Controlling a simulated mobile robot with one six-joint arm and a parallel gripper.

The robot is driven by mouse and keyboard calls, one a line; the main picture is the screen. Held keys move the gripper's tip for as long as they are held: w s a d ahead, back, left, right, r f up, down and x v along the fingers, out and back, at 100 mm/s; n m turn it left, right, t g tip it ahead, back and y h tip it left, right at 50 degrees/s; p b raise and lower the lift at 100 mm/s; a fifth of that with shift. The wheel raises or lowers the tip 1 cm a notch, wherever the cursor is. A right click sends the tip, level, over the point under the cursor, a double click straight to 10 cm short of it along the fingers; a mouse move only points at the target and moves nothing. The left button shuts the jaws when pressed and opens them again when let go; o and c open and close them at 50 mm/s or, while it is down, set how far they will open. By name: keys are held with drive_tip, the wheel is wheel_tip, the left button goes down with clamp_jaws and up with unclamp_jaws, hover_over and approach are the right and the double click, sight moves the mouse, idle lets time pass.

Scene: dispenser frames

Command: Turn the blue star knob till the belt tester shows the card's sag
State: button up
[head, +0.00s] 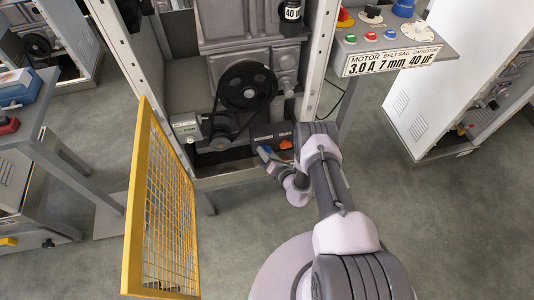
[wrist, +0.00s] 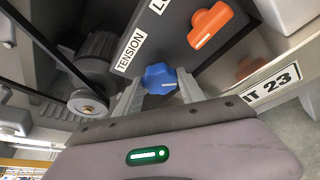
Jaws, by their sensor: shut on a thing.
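In the head view the knob (head: 266,150) is partly hidden by my gripper (head: 271,157).
An orange knob (wrist: 210,25) is close to the blue one on the same panel. The large black pulley (head: 247,86) is above the panel. A yellow mesh guard door (head: 140,185) stands open at the left. A side table (head: 445,45) with buttons is at the right.

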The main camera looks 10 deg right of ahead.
drive_tip(key=m+y, duration=0.2)
drive_tip(key=m, duration=0.1)
drive_tip(key=shift+d+f+t, duration=0.1)
drive_tip(key=shift+f+t, duration=0.1)
drive_tip(key=shift+t, duration=0.2)
drive_tip(key=shift+f+m+t+y, duration=0.1)
drive_tip(key=shift+m+t+y, duration=0.25)
drive_tip(key=shift+m, duration=0.7)
drive_tip(key=shift+m+t+y, duration=0.25)
drive_tip(key=shift+m+t, duration=0.1)
drive_tip(key=shift+m, duration=0.7)
drive_tip(key=o, duration=1.4)
drive_tip(key=shift+c, duration=0.2)
drive_tip(key=p+v, duration=0.1)
drive_tip(key=v, duration=1.6)
drive_tip(key=shift+s, duration=0.3)
